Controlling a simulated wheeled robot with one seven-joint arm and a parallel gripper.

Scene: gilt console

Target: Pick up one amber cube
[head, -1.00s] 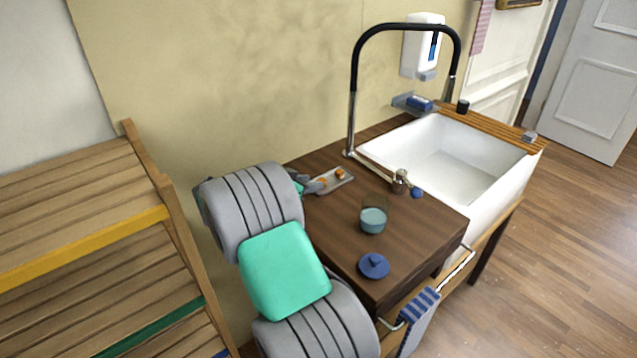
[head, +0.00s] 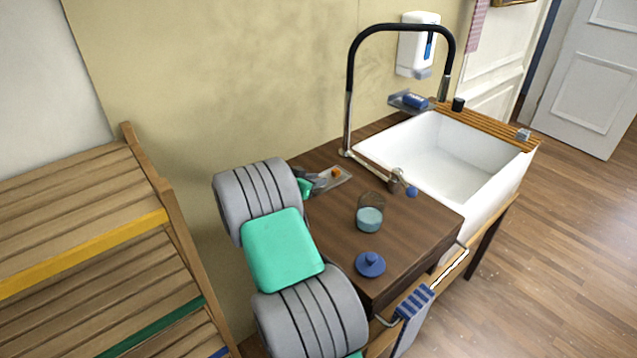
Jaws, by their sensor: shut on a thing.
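A small grey tray (head: 344,179) lies on the brown wooden counter near the wall. One amber cube (head: 336,172) shows at the tray, just right of my gripper's fingers. My gripper (head: 324,179) is at the tray's left end, small in the view and partly hidden by my own arm. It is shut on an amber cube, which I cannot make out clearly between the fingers. Whether that cube touches the tray I cannot tell.
A black tap (head: 349,90) rises behind, beside the white sink (head: 450,150). A slatted wooden shelf (head: 80,215) is at left.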

